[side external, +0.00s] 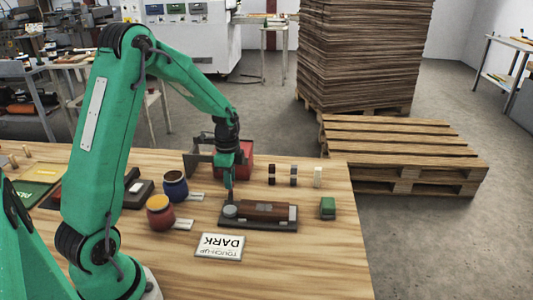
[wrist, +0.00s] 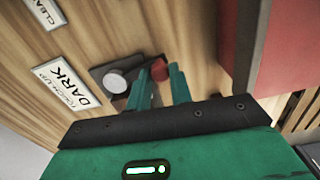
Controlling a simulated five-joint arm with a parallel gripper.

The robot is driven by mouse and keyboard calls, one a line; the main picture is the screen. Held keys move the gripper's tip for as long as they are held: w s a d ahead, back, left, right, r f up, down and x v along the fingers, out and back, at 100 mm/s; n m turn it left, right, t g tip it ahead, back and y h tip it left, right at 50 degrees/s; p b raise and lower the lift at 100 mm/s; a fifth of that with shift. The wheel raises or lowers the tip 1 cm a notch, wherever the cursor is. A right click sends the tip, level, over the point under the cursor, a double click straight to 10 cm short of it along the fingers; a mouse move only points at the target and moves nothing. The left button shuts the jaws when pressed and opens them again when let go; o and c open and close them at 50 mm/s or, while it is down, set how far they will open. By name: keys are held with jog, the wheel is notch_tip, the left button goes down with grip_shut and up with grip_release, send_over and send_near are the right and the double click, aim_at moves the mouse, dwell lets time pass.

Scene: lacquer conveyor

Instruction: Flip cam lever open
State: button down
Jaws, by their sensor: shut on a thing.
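A dark fixture (side external: 270,226) lies on the wooden bench and holds a brown cylindrical piece (side external: 265,211). A pale round disc (side external: 230,211) is at its left end, and the disc also shows in the wrist view (wrist: 115,83). My gripper (side external: 229,191) points down just above the disc end. In the wrist view my gripper (wrist: 160,76) has its two green fingers slightly apart, with a red-brown rounded end (wrist: 158,69) at their tips. It is shut on the cam lever, which the fingers mostly hide. The lever's angle cannot be told.
A red bin (side external: 246,166) stands behind my gripper. Blue (side external: 175,186) and red-yellow (side external: 159,213) jars are to the left. A DARK label card (side external: 219,247) lies in front. A green block (side external: 327,208) sits at the right. The front right bench is clear.

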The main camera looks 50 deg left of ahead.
jog(key=shift+w, duration=0.1)
jog(key=c, duration=1.3)
grip_release()
jog(key=shift+o, duration=0.2)
jog(key=shift+r, duration=0.15)
jog(key=shift+r, duration=3.8)
